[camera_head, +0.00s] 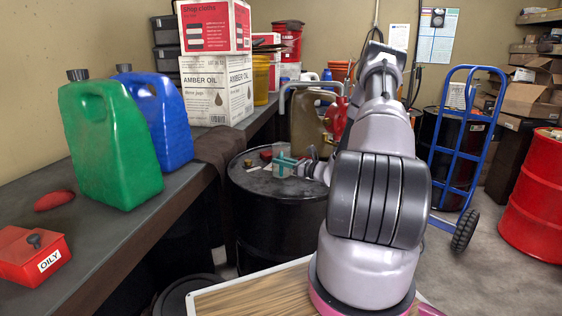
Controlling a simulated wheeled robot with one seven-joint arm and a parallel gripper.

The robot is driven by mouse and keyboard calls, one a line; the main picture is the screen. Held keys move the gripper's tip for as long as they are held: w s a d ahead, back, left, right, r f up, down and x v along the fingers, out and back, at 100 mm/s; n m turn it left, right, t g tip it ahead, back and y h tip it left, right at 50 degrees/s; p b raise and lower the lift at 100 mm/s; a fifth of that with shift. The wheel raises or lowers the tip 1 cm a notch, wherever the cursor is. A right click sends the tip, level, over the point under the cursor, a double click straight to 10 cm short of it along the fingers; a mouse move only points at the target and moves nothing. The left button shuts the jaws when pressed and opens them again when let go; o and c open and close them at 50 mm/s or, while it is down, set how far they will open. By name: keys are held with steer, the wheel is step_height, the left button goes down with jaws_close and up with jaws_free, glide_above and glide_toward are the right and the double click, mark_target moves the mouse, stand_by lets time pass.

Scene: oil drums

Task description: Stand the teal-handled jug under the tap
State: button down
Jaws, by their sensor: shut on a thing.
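The teal-handled jug (283,160) is small in view, over the top of the black drum (285,187) at the middle. Its teal handle shows clearly; its pale, see-through body is hard to make out. My gripper (301,168) reaches in from the right and is shut on the jug at the handle. Whether the jug touches the drum top cannot be told. I cannot make out the tap for certain; a red fitting (336,120) shows behind my arm, beside a brownish can (305,125).
A bench on the left holds a green jerrycan (110,145), a blue jerrycan (160,115), a red box (32,256) and cartons (216,90). A blue hand truck (465,130) and a red drum (535,200) stand right. Floor between them is clear.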

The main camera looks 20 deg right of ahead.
steer(key=shift+f, duration=0.2)
steer(key=c, duration=0.7)
jaws_free()
